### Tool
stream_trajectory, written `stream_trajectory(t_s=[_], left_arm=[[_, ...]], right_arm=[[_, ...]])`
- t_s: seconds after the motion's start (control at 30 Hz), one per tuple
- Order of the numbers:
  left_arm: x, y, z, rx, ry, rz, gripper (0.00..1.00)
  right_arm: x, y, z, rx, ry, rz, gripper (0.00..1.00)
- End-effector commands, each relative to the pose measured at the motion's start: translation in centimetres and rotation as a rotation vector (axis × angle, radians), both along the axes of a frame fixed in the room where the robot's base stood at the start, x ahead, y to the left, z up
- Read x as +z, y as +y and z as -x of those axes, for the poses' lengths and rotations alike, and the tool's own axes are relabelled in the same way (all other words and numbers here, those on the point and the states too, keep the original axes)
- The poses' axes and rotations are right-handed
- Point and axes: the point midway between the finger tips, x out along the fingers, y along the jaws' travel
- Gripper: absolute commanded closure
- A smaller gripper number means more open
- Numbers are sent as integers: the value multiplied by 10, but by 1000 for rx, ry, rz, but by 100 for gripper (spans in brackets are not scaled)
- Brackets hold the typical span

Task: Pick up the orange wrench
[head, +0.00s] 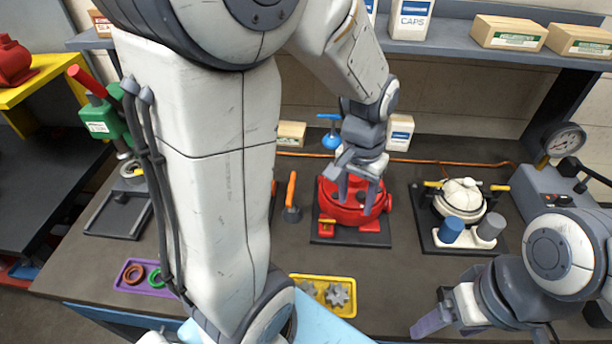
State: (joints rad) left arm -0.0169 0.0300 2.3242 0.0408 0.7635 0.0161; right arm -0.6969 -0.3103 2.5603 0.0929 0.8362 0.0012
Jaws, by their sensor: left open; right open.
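An orange-handled tool (291,190), which looks like the orange wrench, is on the bench left of the red motor, with a dark grey part at its near end. Another small orange piece (273,187) shows beside it, mostly hidden by my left arm, so I cannot tell what it is. My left gripper (358,190) is open over the red motor (346,212), its fingers pointing down, to the right of the orange-handled tool and apart from it. My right gripper (432,322) is open and low at the front right, far from the tool.
A white motor (460,196) on a dark plate stands right, near a gauge unit (560,145). A yellow tray (340,281) with gears and a purple tray (134,283) with rings lie in front. A green press (104,122) stands left. My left arm blocks the middle.

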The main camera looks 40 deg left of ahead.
Motion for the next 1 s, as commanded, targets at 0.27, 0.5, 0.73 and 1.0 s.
stream_trajectory(t_s=[0.27, 0.5, 0.73, 1.0], left_arm=[[-29, 144, -22, 418, 27, -18, 45], [-47, 185, -15, 523, 35, -21, 45], [-81, 184, -15, 523, 35, -21, 45], [-101, 183, -16, 522, 36, -20, 45]], right_arm=[[3, 0, 0, 0, 0, 0, 20], [5, 0, 0, 0, 0, 0, 20], [9, 0, 0, 0, 0, 0, 20], [16, 0, 0, -1, 0, 0, 20]])
